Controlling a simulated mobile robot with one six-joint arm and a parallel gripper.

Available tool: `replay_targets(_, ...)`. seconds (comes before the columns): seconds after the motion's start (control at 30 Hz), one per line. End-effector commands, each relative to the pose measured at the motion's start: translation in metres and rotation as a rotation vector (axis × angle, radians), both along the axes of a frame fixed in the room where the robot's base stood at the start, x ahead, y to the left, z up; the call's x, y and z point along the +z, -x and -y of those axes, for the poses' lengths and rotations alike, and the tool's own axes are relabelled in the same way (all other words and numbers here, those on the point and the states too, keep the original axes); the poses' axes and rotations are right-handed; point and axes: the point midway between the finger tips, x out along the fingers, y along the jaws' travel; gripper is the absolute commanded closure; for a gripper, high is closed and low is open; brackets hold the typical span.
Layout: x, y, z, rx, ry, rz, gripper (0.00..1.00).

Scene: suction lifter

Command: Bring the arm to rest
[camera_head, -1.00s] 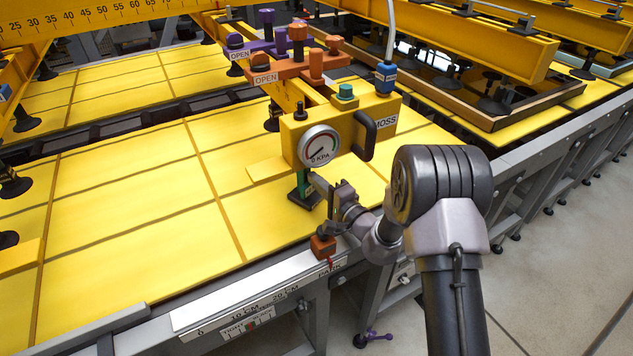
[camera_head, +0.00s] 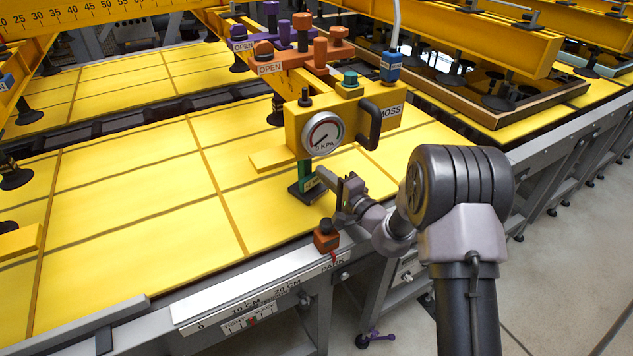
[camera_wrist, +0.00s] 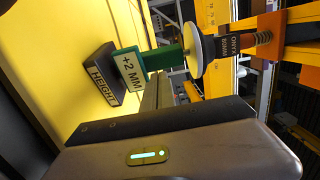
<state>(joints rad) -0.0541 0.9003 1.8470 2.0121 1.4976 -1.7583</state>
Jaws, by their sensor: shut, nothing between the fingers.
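My gripper (camera_head: 324,178) is shut and empty at the front edge of the yellow panel table, below the lifter's box. In the wrist view my gripper (camera_wrist: 158,88) points at a green block labelled "+2 MM" (camera_wrist: 134,75), on a black base marked "HEIGHT" (camera_wrist: 97,74). The green block also shows in the head view (camera_head: 304,174), just left of my fingertips. I cannot tell whether they touch it. A suction cup (camera_wrist: 193,50) with a tag reading "ONYX" is beside the green block.
The yellow lifter box (camera_head: 350,112), with a gauge (camera_head: 322,133) and black handle (camera_head: 369,124), hangs just above my wrist. Open floor (camera_head: 560,250) lies to the right.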

Motion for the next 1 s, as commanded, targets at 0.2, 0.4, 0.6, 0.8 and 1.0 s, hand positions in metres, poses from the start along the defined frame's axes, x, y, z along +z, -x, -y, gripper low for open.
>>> replay_targets(0.2, 0.000, 0.044, 0.046, -0.002, -0.001, -0.003, 1.00)
replay_targets(0.4, 0.000, 0.071, 0.067, 0.001, 0.000, -0.001, 1.00)
replay_targets(0.6, 0.003, 0.077, 0.067, 0.014, -0.002, -0.001, 1.00)
replay_targets(0.8, 0.088, 0.163, 0.001, 0.396, 0.051, -0.103, 1.00)
replay_targets(1.0, 0.108, 0.340, 0.010, 0.646, 0.569, -0.396, 1.00)
